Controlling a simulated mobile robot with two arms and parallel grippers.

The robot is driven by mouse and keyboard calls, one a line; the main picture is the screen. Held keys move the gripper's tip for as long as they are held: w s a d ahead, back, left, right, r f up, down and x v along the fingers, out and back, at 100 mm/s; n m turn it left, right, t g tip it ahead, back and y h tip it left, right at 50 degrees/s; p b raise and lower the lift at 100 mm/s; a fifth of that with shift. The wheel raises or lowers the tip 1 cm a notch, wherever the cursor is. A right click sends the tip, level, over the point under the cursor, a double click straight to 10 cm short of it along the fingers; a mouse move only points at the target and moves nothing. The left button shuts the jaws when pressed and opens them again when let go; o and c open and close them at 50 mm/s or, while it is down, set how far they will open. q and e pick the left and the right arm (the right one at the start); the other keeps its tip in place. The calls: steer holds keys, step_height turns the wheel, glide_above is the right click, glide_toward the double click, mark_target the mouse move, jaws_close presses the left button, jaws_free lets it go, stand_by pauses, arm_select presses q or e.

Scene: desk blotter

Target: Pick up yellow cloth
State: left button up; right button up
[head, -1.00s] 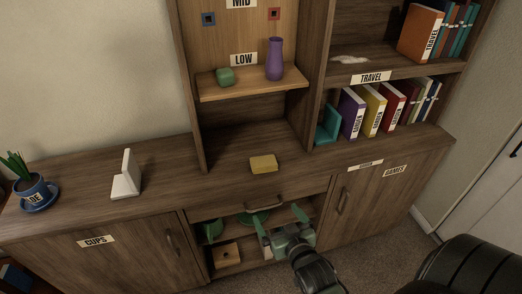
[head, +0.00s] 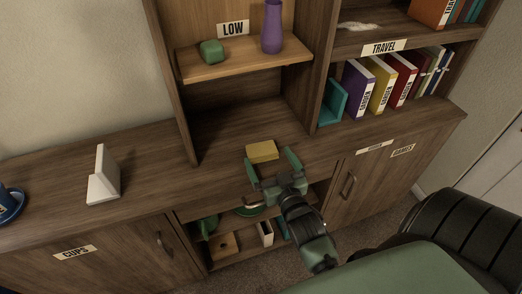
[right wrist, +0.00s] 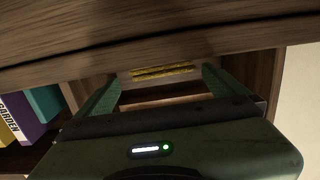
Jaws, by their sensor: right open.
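The yellow cloth (head: 262,151) is a small folded block lying on the wooden counter, below the shelf marked LOW. In the right wrist view the cloth (right wrist: 162,71) shows as a thin layered yellow strip between the fingers. My right gripper (head: 271,163) is open and empty at the counter's front edge. Its two green fingers point at the cloth, one toward each side, and I cannot tell whether either touches it. The fingers also show spread apart in the right wrist view (right wrist: 162,82). My left gripper is not in view.
A white stand (head: 104,180) is left on the counter. A purple vase (head: 272,27) and a green block (head: 212,51) sit on the LOW shelf (head: 245,60). Books (head: 382,85) stand at right. Below the counter is an open compartment with dishes (head: 208,226). The counter around the cloth is clear.

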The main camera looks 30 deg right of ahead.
mark_target(262, 148)
steer(key=x, duration=0.5)
steer(key=shift+w+a, duration=0.1)
steer(key=shift+w, duration=0.15)
steer(key=shift+c, duration=0.3)
steer(key=c, duration=1.1)
steer(key=shift+c, duration=0.2)
steer(key=shift+r, duration=0.2)
step_height(262, 148, up, 20)
steer(key=p, duration=0.3)
steer(key=shift+f, duration=0.15)
